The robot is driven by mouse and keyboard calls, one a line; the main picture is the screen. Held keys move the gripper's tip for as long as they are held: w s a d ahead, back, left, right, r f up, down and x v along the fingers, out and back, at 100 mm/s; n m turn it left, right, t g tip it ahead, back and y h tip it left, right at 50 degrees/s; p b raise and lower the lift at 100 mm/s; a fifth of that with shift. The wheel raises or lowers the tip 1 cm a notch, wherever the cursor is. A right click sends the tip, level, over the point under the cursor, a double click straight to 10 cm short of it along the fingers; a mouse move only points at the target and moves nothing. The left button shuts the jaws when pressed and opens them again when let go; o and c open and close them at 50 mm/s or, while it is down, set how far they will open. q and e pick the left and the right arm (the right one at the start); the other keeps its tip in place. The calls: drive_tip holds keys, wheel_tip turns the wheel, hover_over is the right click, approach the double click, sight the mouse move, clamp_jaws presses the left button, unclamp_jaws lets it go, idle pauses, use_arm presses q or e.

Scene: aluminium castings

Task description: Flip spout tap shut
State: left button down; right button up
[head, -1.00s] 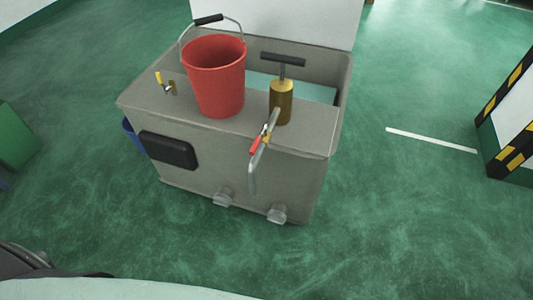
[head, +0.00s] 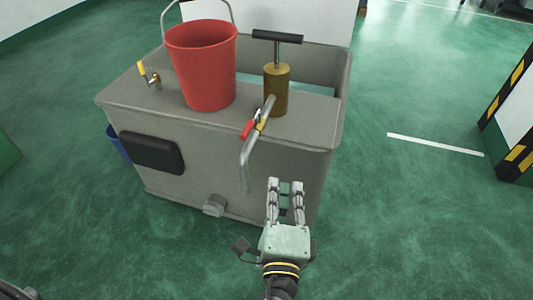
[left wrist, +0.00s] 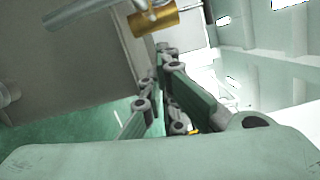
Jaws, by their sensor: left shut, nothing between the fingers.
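The spout (head: 248,165) is a bent grey pipe at the front right of a grey tank, coming off a brass pump (head: 276,92) with a black T-handle. My left gripper (head: 286,184) is below and right of the tap, in front of the tank's front face, shut and empty, not touching the tap. In the left wrist view, the grey pipe (left wrist: 80,12) and a brass part (left wrist: 153,20) show above the fingertips. My right gripper is not in view.
A red bucket (head: 203,70) stands on the grey tank (head: 215,150), beside a small yellow-handled tap (head: 142,70). A black pad (head: 152,152) is on the front face, a stub (head: 214,205) low down. Green floor is clear on the right, before a striped post (head: 515,110).

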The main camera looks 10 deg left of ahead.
sight(251, 123)
use_arm(q)
drive_tip(key=shift+s+a+r+t, duration=0.15)
drive_tip(key=shift+r, duration=0.4)
drive_tip(key=shift+s+a+r+t, duration=0.1)
drive_tip(key=shift+r+t, duration=0.05)
drive_tip(key=shift+r, duration=0.4)
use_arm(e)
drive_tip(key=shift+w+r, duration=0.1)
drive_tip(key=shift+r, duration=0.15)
use_arm(q)
drive_tip(key=shift+w, duration=0.1)
drive_tip(key=w+a+r+p, duration=0.1)
drive_tip(key=w+a, duration=0.4)
drive_tip(key=w, duration=0.5)
drive_tip(key=shift+a, duration=0.3)
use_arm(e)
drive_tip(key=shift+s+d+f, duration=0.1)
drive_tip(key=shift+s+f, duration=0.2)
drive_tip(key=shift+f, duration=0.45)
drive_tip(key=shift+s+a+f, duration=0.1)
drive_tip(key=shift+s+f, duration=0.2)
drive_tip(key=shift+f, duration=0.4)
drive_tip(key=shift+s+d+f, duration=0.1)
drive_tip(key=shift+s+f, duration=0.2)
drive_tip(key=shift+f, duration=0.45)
use_arm(q)
drive_tip(key=shift+a, duration=0.1)
